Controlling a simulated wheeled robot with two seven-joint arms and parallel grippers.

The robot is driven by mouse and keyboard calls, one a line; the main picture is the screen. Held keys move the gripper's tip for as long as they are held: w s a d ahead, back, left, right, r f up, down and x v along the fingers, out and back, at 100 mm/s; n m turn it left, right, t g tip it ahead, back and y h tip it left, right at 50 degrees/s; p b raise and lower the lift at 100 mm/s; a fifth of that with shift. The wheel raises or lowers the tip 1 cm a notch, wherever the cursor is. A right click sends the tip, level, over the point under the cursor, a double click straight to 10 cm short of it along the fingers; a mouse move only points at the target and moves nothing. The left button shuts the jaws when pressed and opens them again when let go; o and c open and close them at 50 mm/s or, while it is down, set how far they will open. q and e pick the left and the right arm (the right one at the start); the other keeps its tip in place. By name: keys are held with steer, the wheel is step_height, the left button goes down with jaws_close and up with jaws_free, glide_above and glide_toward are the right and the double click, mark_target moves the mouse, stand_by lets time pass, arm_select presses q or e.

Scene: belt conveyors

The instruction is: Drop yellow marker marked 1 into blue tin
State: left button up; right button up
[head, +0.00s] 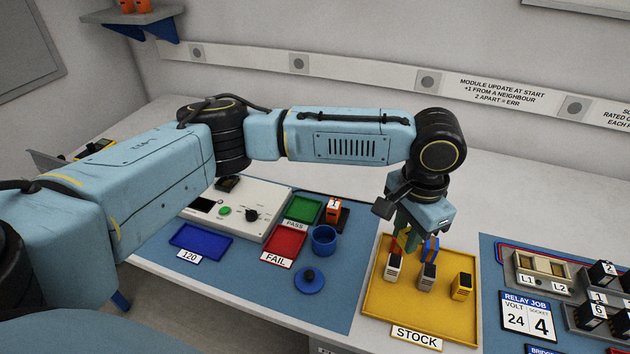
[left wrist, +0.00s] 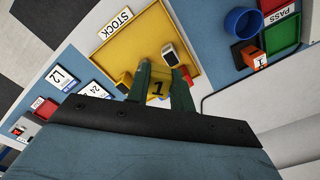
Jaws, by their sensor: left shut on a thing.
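The yellow marker marked 1 (left wrist: 158,89) is between the green fingers of my left gripper (left wrist: 165,84) in the left wrist view. In the head view my left gripper (head: 415,238) is above the stock tray, shut on the marker, which its fingers mostly hide. The blue tin (head: 324,239) stands open-topped on the blue mat, left of the gripper and apart from it. The tin also shows at the top of the left wrist view (left wrist: 242,21). My right gripper is out of view.
The yellow stock tray (head: 383,305) holds several small modules below the gripper. An orange block marked 1 (head: 333,209) stands behind the tin. A round blue lid (head: 310,281) lies in front of it. Green (head: 302,210) and red (head: 284,243) trays lie left of the tin.

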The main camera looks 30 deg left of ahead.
arm_select(q)
steer(key=w+a+f+m+p, duration=0.15)
steer(key=a+m+p, duration=0.35)
steer(key=a+m, duration=0.7)
steer(key=w+a+f+m+p, duration=0.15)
steer(key=a+m+p, duration=0.25)
steer(key=a+m, duration=0.75)
steer(key=d+f+m+b, duration=0.3)
steer(key=f+m+b, duration=0.1)
steer(key=f+b, duration=0.1)
steer(key=shift+d+f+b, duration=0.15)
steer(key=shift+f+b, duration=0.05)
steer(key=shift+b, duration=0.35)
steer(key=shift+w, duration=0.1)
steer(key=o, duration=1)
step_height(320, 180, up, 13)
steer(key=shift+r+p, duration=0.2)
steer(key=shift+p, duration=0.3)
